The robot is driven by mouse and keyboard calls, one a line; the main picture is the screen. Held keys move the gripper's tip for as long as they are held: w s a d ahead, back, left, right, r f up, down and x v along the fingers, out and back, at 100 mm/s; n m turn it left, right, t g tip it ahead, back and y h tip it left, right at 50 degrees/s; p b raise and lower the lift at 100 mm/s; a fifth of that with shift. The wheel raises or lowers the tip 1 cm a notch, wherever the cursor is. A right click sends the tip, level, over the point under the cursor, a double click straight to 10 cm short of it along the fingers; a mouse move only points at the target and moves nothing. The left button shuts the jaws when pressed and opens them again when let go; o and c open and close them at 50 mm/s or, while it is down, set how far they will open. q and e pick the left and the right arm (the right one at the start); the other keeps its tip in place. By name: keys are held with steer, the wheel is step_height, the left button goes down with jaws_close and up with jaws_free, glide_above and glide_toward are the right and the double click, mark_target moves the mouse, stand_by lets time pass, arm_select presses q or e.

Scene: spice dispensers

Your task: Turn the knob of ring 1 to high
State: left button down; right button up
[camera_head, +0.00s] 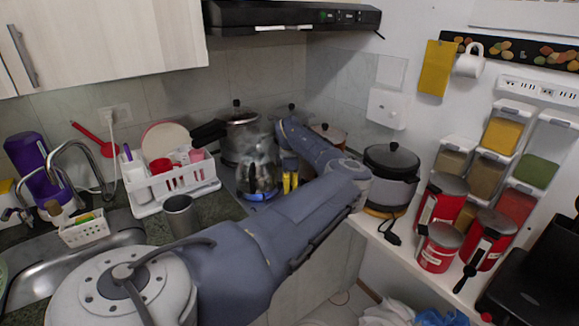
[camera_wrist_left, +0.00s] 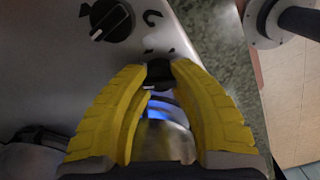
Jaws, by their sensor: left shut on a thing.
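My left gripper (camera_head: 290,182) has yellow fingers and is at the front of the stove in the head view. In the left wrist view, the left gripper (camera_wrist_left: 160,75) has its fingertips closed on a black knob (camera_wrist_left: 159,86) of the stove's metal panel. The fingers partly hide this knob, so its setting cannot be read. A second black knob (camera_wrist_left: 112,20) with a white mark is free, up and to the left of the gripper. Which knob is ring 1 cannot be told. My right gripper is out of view.
A glass kettle (camera_head: 259,178) with a blue glow stands beside the left gripper. A steel pot (camera_head: 240,138) is behind it. A metal cup (camera_head: 181,216) and white dish rack (camera_head: 170,184) stand to the left. A black-lidded cooker (camera_head: 389,180) is to the right.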

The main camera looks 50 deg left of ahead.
arm_select(q)
steer(key=shift+m, duration=2.1)
steer(key=c, duration=1)
jaws_free()
steer(key=shift+o, duration=0.2)
steer(key=shift+r, duration=0.2)
step_height(320, 180, up, 12)
steer(key=shift+f, duration=0.2)
